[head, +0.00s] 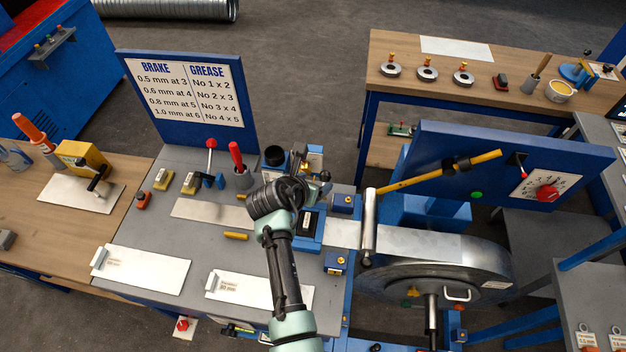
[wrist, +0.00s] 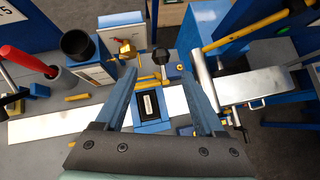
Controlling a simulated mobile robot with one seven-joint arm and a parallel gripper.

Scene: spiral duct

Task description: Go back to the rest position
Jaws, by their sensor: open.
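My arm reaches up from the bottom of the head view over the grey workbench (head: 150,225), and the wrist covers part of the bench there. The fingers are hidden in the head view. In the wrist view my gripper (wrist: 166,82) has its two blue fingers spread wide apart, with nothing between them. Below and beyond the fingers is a blue block with a dark, white-labelled top (wrist: 150,106). It sits over the metal strip (wrist: 60,126), and I cannot tell the exact height gap.
A sign board (head: 190,92) stands at the bench's back. A red-handled tool in a grey cup (head: 241,178) is left of my wrist. A yellow-handled lever (head: 440,172) and a metal coil (head: 435,280) are on the right. Two white cards (head: 140,270) lie in front.

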